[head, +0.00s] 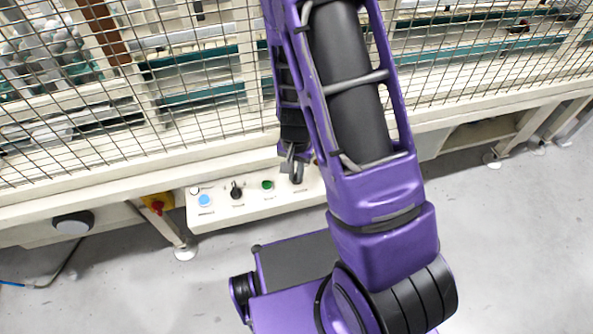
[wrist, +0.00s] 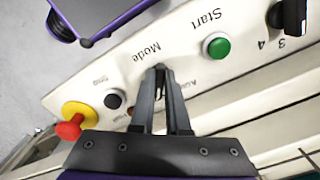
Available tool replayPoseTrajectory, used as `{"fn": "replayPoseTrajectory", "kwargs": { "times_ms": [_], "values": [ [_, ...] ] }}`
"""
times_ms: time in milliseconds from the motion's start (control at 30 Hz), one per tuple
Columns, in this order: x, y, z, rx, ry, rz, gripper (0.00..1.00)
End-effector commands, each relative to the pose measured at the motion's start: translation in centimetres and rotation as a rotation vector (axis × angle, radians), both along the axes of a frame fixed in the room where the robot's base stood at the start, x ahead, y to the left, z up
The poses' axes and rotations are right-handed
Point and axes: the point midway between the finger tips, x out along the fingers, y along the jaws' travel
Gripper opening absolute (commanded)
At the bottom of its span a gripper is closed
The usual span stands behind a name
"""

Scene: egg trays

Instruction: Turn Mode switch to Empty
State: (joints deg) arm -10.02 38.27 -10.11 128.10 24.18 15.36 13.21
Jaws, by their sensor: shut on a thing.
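My gripper (wrist: 161,72) reaches down to the control panel (head: 250,209), with its fingers close together at the printed word "Mode" (wrist: 146,52). It is shut on the Mode switch, which the fingers almost wholly hide, so I cannot tell which way the switch points. Small labels on either side of the fingers are partly covered and hard to read. In the head view, my gripper (head: 296,180) is at the panel just right of the green Start button (head: 267,185), partly behind my arm.
In the wrist view, the green Start button (wrist: 217,47) and a numbered black knob (wrist: 289,16) lie right. A black button (wrist: 113,99) and a red emergency stop (wrist: 70,129) on yellow lie left. A blue button (head: 205,200) is on the panel. Wire mesh (head: 200,75) rises behind it.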

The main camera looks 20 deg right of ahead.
Motion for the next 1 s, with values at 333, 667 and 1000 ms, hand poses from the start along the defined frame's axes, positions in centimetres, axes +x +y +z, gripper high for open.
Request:
{"fn": "replayPoseTrajectory", "kwargs": {
  "times_ms": [333, 667, 1000],
  "values": [
    [0.06, 0.07, 0.06, 0.000, 0.000, -0.101, 0.00],
    [0.07, 0.08, 0.03, 0.001, -0.001, -0.113, 0.00],
    [0.07, 0.08, 0.02, 0.001, -0.001, -0.111, 0.44]
  ]
}}
